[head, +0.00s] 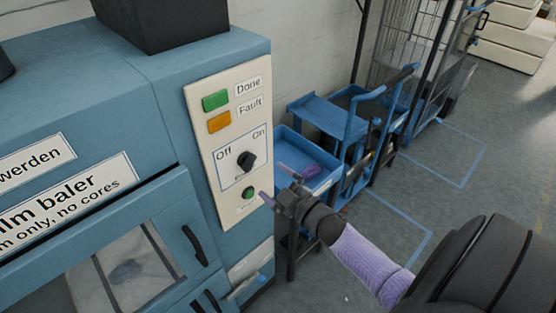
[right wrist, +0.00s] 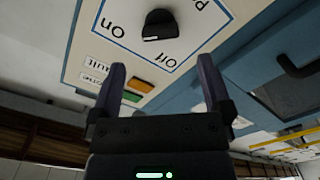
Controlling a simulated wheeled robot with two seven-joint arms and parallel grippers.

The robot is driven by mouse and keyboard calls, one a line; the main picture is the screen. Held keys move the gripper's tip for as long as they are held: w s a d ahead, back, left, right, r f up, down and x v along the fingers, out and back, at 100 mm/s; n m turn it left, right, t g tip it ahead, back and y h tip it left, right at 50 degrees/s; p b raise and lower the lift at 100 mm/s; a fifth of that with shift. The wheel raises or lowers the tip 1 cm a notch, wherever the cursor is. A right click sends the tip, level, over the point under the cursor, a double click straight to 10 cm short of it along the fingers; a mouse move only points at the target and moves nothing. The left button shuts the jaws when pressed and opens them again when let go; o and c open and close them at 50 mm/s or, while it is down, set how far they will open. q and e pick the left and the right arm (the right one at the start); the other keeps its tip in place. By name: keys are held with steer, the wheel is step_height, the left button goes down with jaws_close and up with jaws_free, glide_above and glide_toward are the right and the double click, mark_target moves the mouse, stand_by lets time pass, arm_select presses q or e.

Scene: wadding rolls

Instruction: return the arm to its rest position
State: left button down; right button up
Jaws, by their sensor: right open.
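My right gripper (head: 271,181) is in front of the lower part of the baler's control panel (head: 205,137), with my purple-sleeved arm reaching in from the lower right. In the right wrist view its two dark fingers (right wrist: 162,78) stand wide apart with nothing between them. The black Off/On knob (head: 246,160) is on the panel beyond the fingers, and it also shows in the right wrist view (right wrist: 159,25). A green button (head: 248,193) sits below the knob, close to the gripper in the picture; I see no clear contact. My left gripper is not in view.
The blue film baler (head: 165,90) fills the left, with black door handles (head: 195,245) sticking out. A blue trolley (head: 335,187) stands behind my right gripper. A wire cage (head: 405,50) is farther back. Grey floor (head: 480,195) is clear at the right.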

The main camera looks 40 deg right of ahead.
steer(key=shift+s, duration=0.75)
